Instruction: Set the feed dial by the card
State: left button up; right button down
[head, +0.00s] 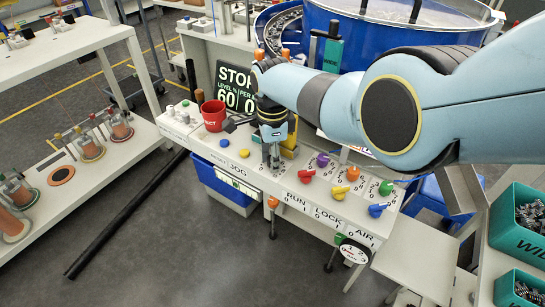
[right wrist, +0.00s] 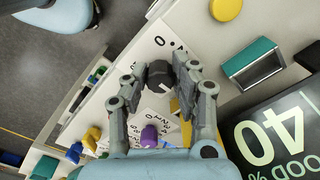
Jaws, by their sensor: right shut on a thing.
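My right gripper (head: 271,163) reaches down to the white control panel (head: 228,163) in the head view, above the JOG lettering. In the right wrist view its two fingers (right wrist: 162,78) are shut on a dark round knob (right wrist: 159,72), which has a light mark on its edge. White numbers plates with printed digits lie around and beyond the knob. In the head view the gripper hides the knob. I cannot tell which item is the card. My left gripper is not in view.
Coloured knobs stand to the right: red (head: 306,176), purple (head: 323,160), orange (head: 352,173), green (head: 386,187) and blue (head: 377,210). A red cup (head: 213,115) and a black display sign (head: 233,88) stand behind. Yellow (head: 244,153) and blue (head: 224,143) buttons lie left.

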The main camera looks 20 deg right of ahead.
dwell(0.5)
jog(key=c, duration=1.1)
grip_release()
jog(key=shift+o, duration=0.2)
notch_tip(320, 180, up, 12)
